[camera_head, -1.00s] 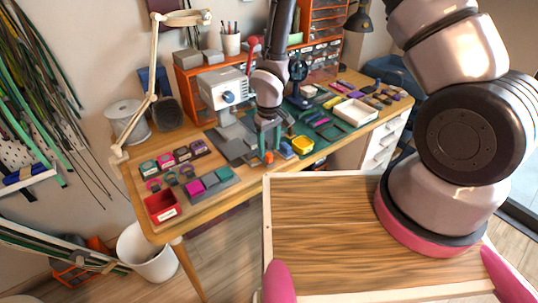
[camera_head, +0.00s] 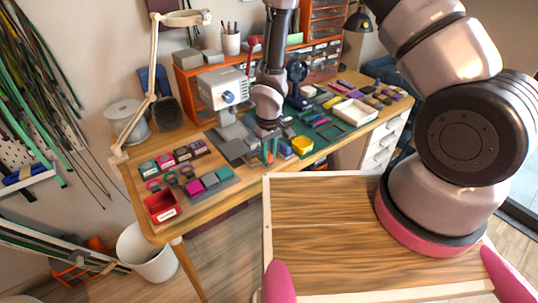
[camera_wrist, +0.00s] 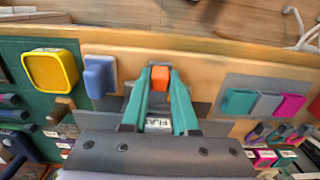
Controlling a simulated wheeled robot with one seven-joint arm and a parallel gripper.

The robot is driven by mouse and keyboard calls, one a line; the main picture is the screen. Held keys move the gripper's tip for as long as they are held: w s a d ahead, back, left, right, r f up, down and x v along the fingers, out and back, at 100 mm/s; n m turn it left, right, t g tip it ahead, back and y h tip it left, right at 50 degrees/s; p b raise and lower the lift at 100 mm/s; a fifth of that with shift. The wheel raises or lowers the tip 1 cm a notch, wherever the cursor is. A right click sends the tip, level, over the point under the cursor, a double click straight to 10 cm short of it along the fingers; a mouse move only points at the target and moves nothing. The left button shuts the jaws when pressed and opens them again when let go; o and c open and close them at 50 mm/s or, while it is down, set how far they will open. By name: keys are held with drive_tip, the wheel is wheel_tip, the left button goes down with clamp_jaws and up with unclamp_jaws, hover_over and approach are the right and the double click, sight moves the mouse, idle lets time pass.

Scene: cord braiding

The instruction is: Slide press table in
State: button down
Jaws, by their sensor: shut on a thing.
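The press (camera_head: 222,90) is a pale grey machine with a red-knobbed lever (camera_head: 252,43), standing at the back of the wooden table. A flat grey plate, which looks like the press table (camera_head: 233,149), lies in front of it, partly hidden by my arm. My gripper (camera_head: 270,152) is at the front edge of the work area. In the wrist view, the teal fingers of my gripper (camera_wrist: 160,82) are shut on an orange knob (camera_wrist: 160,76). A small white label (camera_wrist: 158,123) shows between the fingers. How the knob joins the plate is hidden.
A blue block (camera_wrist: 99,75) and a yellow tray (camera_wrist: 52,70) sit close beside the gripper. A red bin (camera_head: 161,205) is at the table's front left corner.

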drive_tip(key=w+a, duration=0.2)
drive_tip(key=w, duration=0.1)
drive_tip(key=w+a, duration=0.3)
drive_tip(key=w, duration=0.1)
drive_tip(key=w+a, duration=0.2)
drive_tip(key=w, duration=0.2)
drive_tip(key=shift+a, duration=0.2)
drive_tip(key=c, duration=0.7)
unclamp_jaws()
drive_tip(key=shift+r, duration=0.15)
wheel_tip(320, 180, up, 10)
drive_tip(key=shift+r, duration=0.25)
